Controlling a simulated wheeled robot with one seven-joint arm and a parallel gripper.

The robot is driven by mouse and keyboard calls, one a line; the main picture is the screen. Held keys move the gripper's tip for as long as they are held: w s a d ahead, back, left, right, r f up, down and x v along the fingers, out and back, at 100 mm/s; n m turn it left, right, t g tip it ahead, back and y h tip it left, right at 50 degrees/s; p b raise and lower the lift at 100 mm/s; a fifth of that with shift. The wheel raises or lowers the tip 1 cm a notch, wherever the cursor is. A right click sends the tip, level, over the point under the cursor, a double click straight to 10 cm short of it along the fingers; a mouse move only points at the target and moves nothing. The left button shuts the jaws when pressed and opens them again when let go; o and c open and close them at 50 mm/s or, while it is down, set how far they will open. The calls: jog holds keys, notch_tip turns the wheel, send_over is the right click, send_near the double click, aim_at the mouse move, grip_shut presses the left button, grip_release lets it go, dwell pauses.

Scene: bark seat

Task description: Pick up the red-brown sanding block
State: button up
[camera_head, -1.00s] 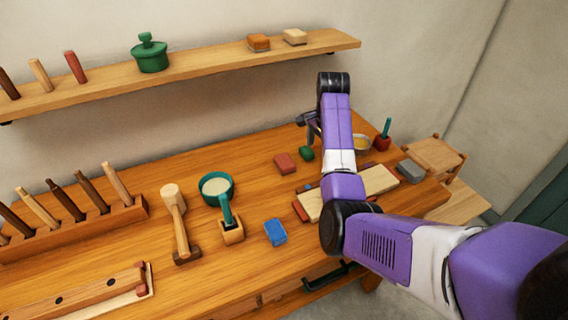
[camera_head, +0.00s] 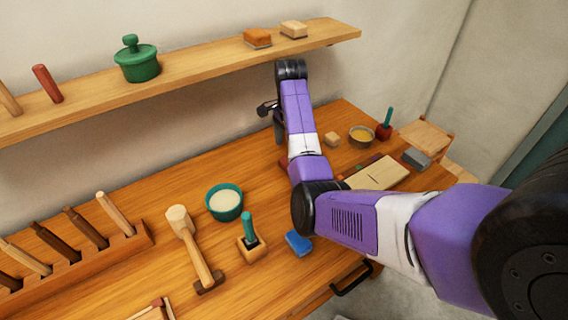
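The red-brown sanding block (camera_head: 283,163) is on the bench, almost wholly hidden behind my arm. Only a thin reddish sliver shows at the arm's left edge, and I cannot be sure it is the block. My gripper (camera_head: 279,138) points down above the bench near the wall, on the far side of my arm. It appears just beyond that sliver. Its fingertips are mostly hidden by the arm, so its opening and any contact do not show.
An orange-brown block (camera_head: 257,38) and a pale block (camera_head: 294,29) sit on the wall shelf (camera_head: 200,76). A grey block (camera_head: 416,158) and yellow-filled bowl (camera_head: 361,135) are right.

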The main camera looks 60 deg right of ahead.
jog(key=shift+s+d+f+p, duration=0.15)
jog(key=shift+f+p, duration=0.2)
jog(key=shift+f, duration=1.4)
jog(key=shift+s+d+f+p, duration=0.1)
jog(key=shift+f+p, duration=0.2)
jog(key=shift+f, duration=1.45)
jog(key=c, duration=1.5)
jog(key=shift+r, duration=0.1)
notch_tip(320, 180, up, 10)
jog(key=shift+p, duration=0.45)
